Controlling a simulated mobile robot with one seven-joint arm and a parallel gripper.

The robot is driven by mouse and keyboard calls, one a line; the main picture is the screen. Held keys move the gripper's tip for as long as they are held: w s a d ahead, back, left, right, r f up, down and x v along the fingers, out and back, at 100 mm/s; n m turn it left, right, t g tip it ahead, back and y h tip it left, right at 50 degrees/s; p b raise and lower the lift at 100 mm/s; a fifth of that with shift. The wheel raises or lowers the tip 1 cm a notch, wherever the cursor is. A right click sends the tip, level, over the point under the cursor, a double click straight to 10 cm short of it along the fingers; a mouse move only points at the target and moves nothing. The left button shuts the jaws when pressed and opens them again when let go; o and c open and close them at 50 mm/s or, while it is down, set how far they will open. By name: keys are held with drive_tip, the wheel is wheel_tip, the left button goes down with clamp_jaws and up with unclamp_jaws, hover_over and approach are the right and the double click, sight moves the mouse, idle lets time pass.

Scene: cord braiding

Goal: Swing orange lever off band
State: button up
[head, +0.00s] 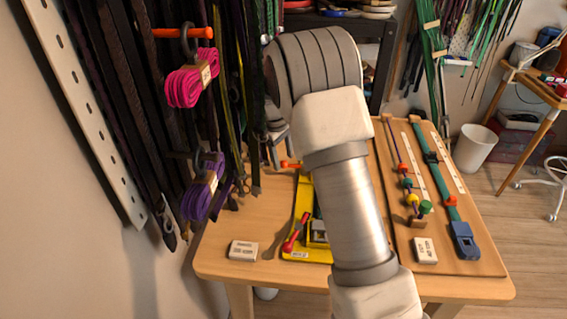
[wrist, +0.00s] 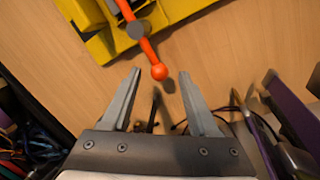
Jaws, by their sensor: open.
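The orange lever (wrist: 145,45) runs from a yellow fixture (wrist: 98,45) past a grey round part and ends in an orange ball in the wrist view. My gripper (wrist: 160,73) is open, with the lever's ball between its two fingertips and a gap on each side. I cannot tell whether the fingers are level with the ball or above it. In the head view the lever's orange end (head: 291,165) shows left of my arm. The yellow fixture (head: 303,253) lies on the table, partly hidden behind my arm. I cannot make out the band.
A red lever (head: 296,233) sits on the fixture's near part. A white block (head: 243,250) lies on the wooden table (head: 222,235) to the left. Pink (head: 190,84) and purple (head: 203,187) cord bundles hang at the left. A board with a teal strap (head: 442,185) lies at the right.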

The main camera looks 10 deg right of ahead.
drive_tip(key=shift+w+d+f, duration=0.1)
drive_tip(key=shift+d+f, duration=0.05)
drive_tip(key=shift+f, duration=0.6)
clamp_jaws()
idle(0.9)
